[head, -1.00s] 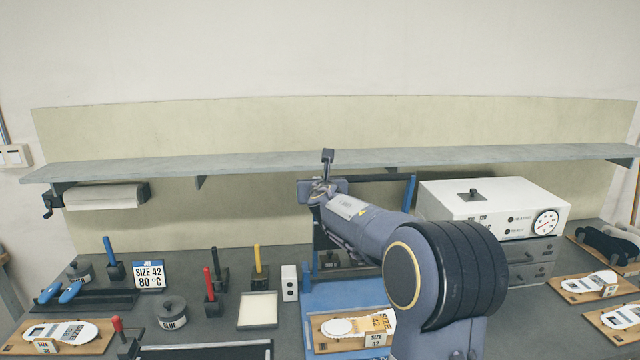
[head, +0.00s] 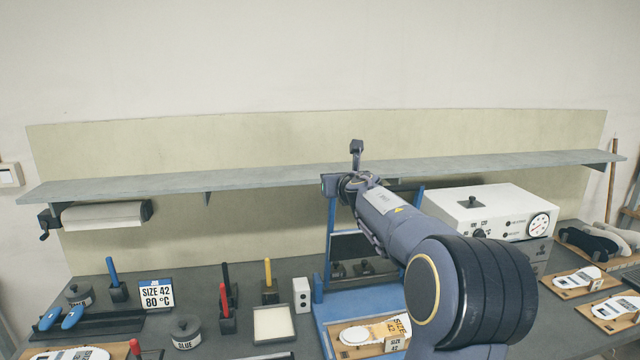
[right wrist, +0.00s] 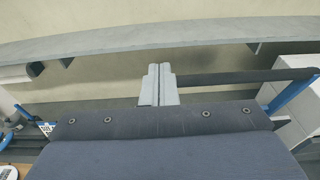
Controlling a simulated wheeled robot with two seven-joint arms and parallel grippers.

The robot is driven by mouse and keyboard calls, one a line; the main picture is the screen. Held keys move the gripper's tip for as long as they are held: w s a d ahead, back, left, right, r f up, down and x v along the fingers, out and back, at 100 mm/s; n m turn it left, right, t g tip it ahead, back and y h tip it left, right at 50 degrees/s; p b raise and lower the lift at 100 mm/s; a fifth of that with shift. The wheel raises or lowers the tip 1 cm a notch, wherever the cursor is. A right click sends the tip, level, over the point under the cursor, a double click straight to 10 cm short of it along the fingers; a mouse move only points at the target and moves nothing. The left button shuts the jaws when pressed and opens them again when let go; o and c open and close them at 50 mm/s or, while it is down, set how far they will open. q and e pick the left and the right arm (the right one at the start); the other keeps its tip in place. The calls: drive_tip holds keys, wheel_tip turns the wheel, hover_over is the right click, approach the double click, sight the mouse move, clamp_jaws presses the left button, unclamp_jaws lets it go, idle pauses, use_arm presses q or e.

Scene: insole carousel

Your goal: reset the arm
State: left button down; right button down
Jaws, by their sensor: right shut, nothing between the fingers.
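My right arm rises from the lower right in the head view and reaches forward over the bench. My right gripper (head: 356,147) is at its far end, in front of the grey shelf. In the right wrist view the two fingers of my right gripper (right wrist: 158,86) lie side by side, shut and empty. My left gripper does not show in either view.
The shelf (head: 110,187) crosses the wall near the gripper. A blue frame (head: 331,240) and a white heater box (head: 490,209) stand close to my arm. A size 42 sign (head: 155,294), a glue pot (head: 186,330) and insole boards (head: 573,282) are on the bench.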

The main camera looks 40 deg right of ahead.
drive_tip(key=s+a+f+m+g+y+b, duration=0.3)
drive_tip(key=s+a+f+m, duration=0.9)
drive_tip(key=m, duration=0.9)
drive_tip(key=s+a+f+m+g+y, duration=0.1)
drive_tip(key=s+a+f+m+y, duration=0.2)
drive_tip(key=s+a+f, duration=0.2)
drive_tip(key=s+a+f+m+g+y+b, duration=0.1)
drive_tip(key=s+a+f+m+g+y, duration=0.1)
drive_tip(key=s+a, duration=0.5)
drive_tip(key=s+a+f+m+g+y, duration=0.2)
drive_tip(key=s+a+f+m+y, duration=0.2)
drive_tip(key=a+f, duration=0.4)
drive_tip(key=s+a+m, duration=0.1)
drive_tip(key=s+a, duration=0.1)
drive_tip(key=a, duration=0.4)
drive_tip(key=shift+s+f+m, duration=0.2)
drive_tip(key=shift+f+m, duration=0.05)
drive_tip(key=shift+m, duration=0.05)
